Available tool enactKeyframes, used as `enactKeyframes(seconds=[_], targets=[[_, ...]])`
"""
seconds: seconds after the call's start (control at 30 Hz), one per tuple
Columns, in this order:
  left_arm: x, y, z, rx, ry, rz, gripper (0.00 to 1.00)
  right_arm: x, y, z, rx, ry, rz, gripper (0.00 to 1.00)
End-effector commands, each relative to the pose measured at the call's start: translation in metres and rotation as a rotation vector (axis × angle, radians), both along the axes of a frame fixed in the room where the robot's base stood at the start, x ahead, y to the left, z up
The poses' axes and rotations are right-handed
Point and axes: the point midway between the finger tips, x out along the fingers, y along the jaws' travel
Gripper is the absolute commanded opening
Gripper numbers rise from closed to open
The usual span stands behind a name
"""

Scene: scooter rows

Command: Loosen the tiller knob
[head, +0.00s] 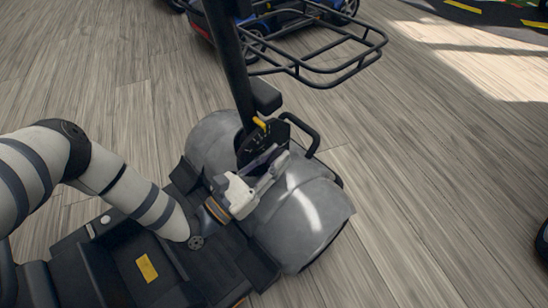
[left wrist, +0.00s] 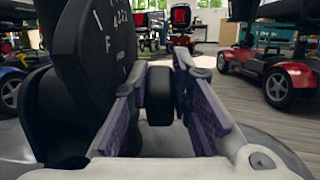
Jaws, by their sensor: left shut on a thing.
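A grey scooter (head: 305,205) stands before me, with a black tiller post (head: 228,55) rising from its front. A dark dial plate (head: 262,148) with white marks sits at the tiller's base; it also shows large in the left wrist view (left wrist: 98,55). My left gripper (head: 272,162) reaches in beside the plate. In the left wrist view its fingers (left wrist: 160,105) are shut on a small black tiller knob (left wrist: 159,92), one finger on each side. The knob is hard to make out in the head view. My right gripper is not in view.
A black loop handle (head: 306,133) stands right of the plate. A blue scooter (head: 255,40) is behind. Red scooters (left wrist: 268,68) stand farther off.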

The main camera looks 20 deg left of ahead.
Motion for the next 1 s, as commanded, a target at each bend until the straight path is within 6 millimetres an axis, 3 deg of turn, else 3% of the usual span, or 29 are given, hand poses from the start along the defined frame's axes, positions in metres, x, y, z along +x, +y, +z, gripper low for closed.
enactKeyframes(seconds=[0.03,0.07,0.13,0.47,0.57,0.8,1.0], targets=[[0.000,0.000,-0.002,0.005,0.006,0.000,0.00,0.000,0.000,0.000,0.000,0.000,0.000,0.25],[0.000,0.000,-0.002,0.005,0.006,0.000,0.27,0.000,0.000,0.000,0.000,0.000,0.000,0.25],[0.000,0.000,-0.002,0.003,0.005,0.000,0.40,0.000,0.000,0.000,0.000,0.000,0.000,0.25],[-0.004,0.002,-0.002,0.002,0.004,0.000,0.40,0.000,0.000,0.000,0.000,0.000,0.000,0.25],[-0.020,0.010,-0.007,0.001,0.007,0.002,0.40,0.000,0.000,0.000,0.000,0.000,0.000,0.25],[-0.078,0.035,-0.022,0.003,0.008,0.002,0.40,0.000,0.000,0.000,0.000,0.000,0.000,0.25],[-0.104,0.046,-0.028,0.002,0.005,0.001,0.40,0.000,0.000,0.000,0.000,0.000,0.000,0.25]])
